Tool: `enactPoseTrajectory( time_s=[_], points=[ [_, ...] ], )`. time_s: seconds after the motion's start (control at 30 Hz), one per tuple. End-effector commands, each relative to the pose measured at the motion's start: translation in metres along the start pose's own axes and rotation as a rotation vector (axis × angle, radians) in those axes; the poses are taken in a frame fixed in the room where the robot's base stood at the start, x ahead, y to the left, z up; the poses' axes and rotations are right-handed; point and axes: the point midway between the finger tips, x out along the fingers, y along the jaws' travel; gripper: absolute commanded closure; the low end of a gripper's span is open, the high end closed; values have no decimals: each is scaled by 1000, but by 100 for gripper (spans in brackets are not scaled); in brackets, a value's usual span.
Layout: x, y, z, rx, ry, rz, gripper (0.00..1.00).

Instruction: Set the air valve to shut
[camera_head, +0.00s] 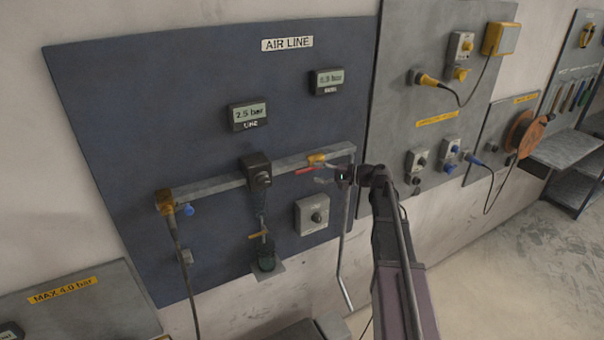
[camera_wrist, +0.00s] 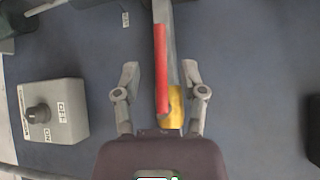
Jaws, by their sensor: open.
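The air valve has a yellow body (camera_head: 316,158) on the grey pipe of the blue AIR LINE panel. Its red lever (camera_head: 306,170) lies along the pipe. In the wrist view the red lever (camera_wrist: 161,65) runs roughly parallel to the pipe, with the yellow body (camera_wrist: 176,105) at its lower end. My gripper (camera_wrist: 161,76) is open, with one finger on each side of the lever and visible gaps between. In the head view my gripper (camera_head: 326,173) comes from the right, close to the lever. Contact is not visible.
A grey box with a black knob (camera_head: 312,214) sits below the pipe; its OFF and ON labels show in the wrist view (camera_wrist: 52,110). A regulator (camera_head: 257,170) stands left of the valve. The LINE display (camera_head: 248,115) reads 2.5 bar. A grey pipe hangs near my arm.

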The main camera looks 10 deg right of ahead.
Motion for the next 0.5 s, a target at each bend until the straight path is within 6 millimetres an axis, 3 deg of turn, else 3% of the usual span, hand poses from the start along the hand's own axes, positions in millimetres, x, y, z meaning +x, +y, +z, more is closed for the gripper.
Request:
enactPoseTrajectory(
  time_s=[0.2,0.5],
  points=[
    [32,1,0,0,-1,0,46],
    [57,0,0,0,0,0,46]
  ],
)
